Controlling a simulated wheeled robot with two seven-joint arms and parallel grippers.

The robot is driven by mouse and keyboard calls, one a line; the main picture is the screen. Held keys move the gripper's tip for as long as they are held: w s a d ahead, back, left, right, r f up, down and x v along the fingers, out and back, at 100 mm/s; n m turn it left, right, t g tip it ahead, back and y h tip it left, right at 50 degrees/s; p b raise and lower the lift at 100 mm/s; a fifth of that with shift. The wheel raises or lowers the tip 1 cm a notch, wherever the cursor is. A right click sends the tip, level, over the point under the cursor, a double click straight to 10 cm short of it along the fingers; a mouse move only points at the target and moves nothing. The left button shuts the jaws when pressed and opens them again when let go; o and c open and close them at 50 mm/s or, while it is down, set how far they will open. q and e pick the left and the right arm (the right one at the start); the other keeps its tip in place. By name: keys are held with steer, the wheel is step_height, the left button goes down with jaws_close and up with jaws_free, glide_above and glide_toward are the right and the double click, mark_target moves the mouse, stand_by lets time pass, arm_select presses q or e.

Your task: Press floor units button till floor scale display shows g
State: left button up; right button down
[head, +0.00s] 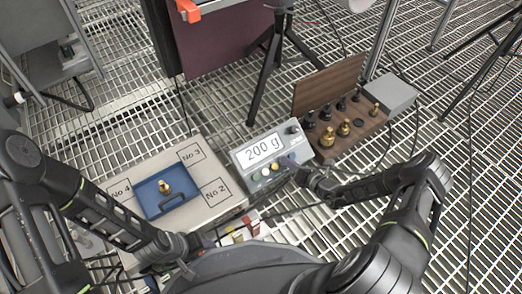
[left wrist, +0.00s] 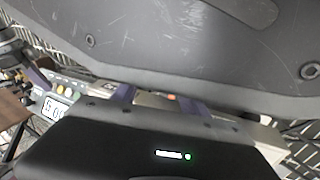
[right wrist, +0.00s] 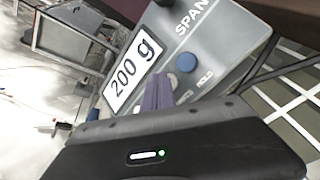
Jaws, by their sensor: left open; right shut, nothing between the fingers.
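The floor scale display (head: 262,149) reads "200 g"; the right wrist view also shows "200 g" on the display (right wrist: 134,72). The grey scale box (head: 238,161) has a row of coloured buttons below the display, including a green button (head: 256,176) at the left end. My right gripper (head: 289,162) is shut and empty, with its purple fingertips at the right part of the button row. In the right wrist view, a blue button (right wrist: 186,62) shows just beyond the fingertips. The fingers hide other buttons; contact is unclear. My left gripper (left wrist: 160,108) is open and empty, low near the platform.
A wooden weight rack (head: 340,145) stands right of the scale box. A black tripod (head: 268,75) stands behind on the grating.

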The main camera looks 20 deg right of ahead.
arm_select(q)
steer(key=shift+r+p, duration=0.5)
steer(key=shift+r, duration=0.05)
arm_select(e)
steer(key=shift+s+r, duration=0.25)
steer(key=shift+r, duration=0.15)
arm_select(q)
steer(key=shift+r+p, duration=0.55)
arm_select(e)
steer(key=shift+s+d+r, duration=0.15)
steer(key=shift+s+r, duration=0.1)
steer(key=shift+r, duration=0.25)
arm_select(q)
step_height(320, 180, up, 4)
steer(key=p, duration=0.4)
steer(key=shift+r, duration=0.15)
arm_select(e)
steer(key=s+r, duration=0.1)
steer(key=r, duration=0.1)
steer(key=s+d+r, duration=0.1)
steer(key=r, duration=0.1)
steer(key=shift+s, duration=0.4)
